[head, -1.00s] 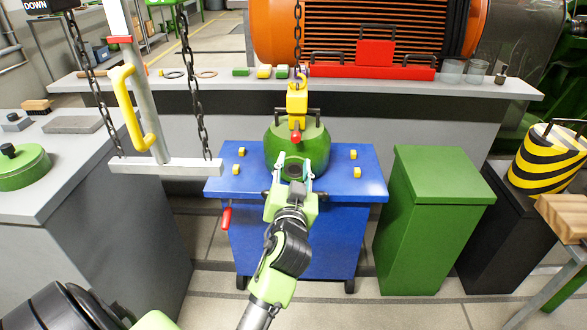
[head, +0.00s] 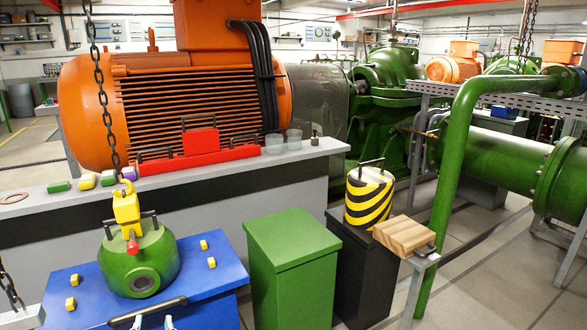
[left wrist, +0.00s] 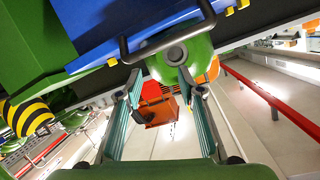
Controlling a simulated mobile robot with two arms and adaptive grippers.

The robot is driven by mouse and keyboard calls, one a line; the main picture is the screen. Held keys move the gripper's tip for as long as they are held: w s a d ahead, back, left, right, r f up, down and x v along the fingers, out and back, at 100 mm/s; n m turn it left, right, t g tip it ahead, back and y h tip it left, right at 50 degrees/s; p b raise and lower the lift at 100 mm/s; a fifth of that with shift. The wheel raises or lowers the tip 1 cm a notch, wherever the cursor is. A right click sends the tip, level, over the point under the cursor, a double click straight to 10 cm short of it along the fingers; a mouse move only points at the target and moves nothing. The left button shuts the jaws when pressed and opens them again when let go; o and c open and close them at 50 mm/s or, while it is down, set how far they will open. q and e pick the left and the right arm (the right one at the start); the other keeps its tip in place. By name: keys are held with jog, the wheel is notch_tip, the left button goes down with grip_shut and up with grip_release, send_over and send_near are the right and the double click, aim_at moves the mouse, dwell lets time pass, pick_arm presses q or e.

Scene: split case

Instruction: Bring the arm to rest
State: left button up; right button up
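My left gripper (head: 153,322) shows only as two fingertips at the bottom edge of the head view, low in front of the blue cart (head: 215,277). In the left wrist view my left gripper (left wrist: 162,80) is open, with its fingers apart and nothing held between them. The cart's dark handle (left wrist: 150,48) crosses just past the fingertips. Beyond it is the round green casing (left wrist: 197,50) with its grey port. In the head view the casing (head: 165,262) sits on the cart, under a yellow hook block (head: 126,208). Most of my left arm is hidden, and my right gripper is out of view.
A green bin (head: 290,265) and a black stand (head: 362,275) with a yellow-black striped weight (head: 369,195) are right of the cart. A wooden block (head: 403,235) lies farther right. A chain (head: 103,110) hangs above the hook block. Open floor lies at lower right.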

pick_arm(q)
jog(key=s+d+f+m+g+h, duration=0.1)
jog(key=s+d+f+g+h, duration=0.15)
jog(key=s+f, duration=0.45)
jog(key=s+d+f+m+g+h, duration=0.1)
jog(key=s+d+f+g, duration=0.15)
jog(key=f, duration=0.85)
jog(key=s+d+f+m+g+h+p, duration=0.1)
jog(key=s+d+f+g+h+p, duration=0.2)
jog(key=s+f, duration=0.65)
jog(key=s+d+f+m+g+h+p, duration=0.1)
jog(key=s+d+f+g+p, duration=0.25)
jog(key=s+f, duration=0.6)
jog(key=s+a+f+p, duration=0.2)
jog(key=s+p, duration=1)
jog(key=s, duration=0.6)
jog(key=shift+a+g+y, duration=0.15)
jog(key=shift+g+y, duration=0.2)
jog(key=shift+g, duration=0.1)
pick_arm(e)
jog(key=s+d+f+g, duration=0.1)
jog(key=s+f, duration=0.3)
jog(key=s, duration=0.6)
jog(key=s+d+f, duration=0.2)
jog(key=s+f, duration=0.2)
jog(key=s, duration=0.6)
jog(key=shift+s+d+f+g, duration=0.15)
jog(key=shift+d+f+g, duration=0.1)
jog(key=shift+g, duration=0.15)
